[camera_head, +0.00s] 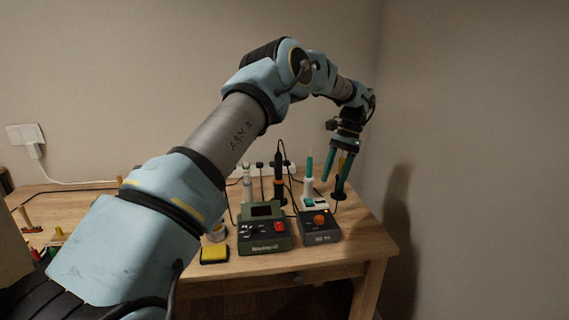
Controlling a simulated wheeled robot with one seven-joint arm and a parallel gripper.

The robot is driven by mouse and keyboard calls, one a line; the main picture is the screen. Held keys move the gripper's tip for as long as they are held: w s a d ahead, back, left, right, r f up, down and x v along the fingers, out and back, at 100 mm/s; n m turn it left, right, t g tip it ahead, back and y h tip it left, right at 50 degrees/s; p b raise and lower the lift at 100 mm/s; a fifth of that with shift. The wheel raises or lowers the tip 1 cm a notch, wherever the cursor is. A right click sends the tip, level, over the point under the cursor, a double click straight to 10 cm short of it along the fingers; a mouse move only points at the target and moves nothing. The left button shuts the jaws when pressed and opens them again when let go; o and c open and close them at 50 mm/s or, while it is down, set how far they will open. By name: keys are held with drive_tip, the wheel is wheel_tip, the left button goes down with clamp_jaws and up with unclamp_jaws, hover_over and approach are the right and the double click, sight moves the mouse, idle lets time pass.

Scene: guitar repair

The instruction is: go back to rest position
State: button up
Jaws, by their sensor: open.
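My arm crosses the view from the lower left to the upper right. My gripper (336,172) hangs from its end above the right end of the wooden table (372,241), with its two teal fingers pointing down and apart. A dark upright tool with a yellow part (341,182) shows between and just below the fingers. From this view I cannot tell whether it touches them.
A green station (264,232) and a dark station with an orange knob (319,228) stand near the table's front, with upright irons (279,175) behind. A yellow sponge (214,254) lies left of them. The wall (460,160) is close on the right.

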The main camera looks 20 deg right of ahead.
drive_tip(key=a+r+n+t+h, duration=0.1)
drive_tip(key=a+r+n, duration=0.15)
drive_tip(key=a, duration=0.85)
drive_tip(key=a+r+n+h, duration=0.1)
drive_tip(key=a+n+h, duration=0.15)
drive_tip(key=a, duration=0.85)
drive_tip(key=s+a+n+t, duration=0.1)
drive_tip(key=s+a+n, duration=0.3)
drive_tip(key=s+a, duration=0.3)
drive_tip(key=s+a+f+n+t, duration=0.1)
drive_tip(key=s+a+n, duration=0.3)
drive_tip(key=s+a, duration=0.3)
drive_tip(key=a+h, duration=0.1)
drive_tip(key=a, duration=0.4)
drive_tip(key=shift+a+n+t, duration=0.2)
drive_tip(key=shift+n+t, duration=0.1)
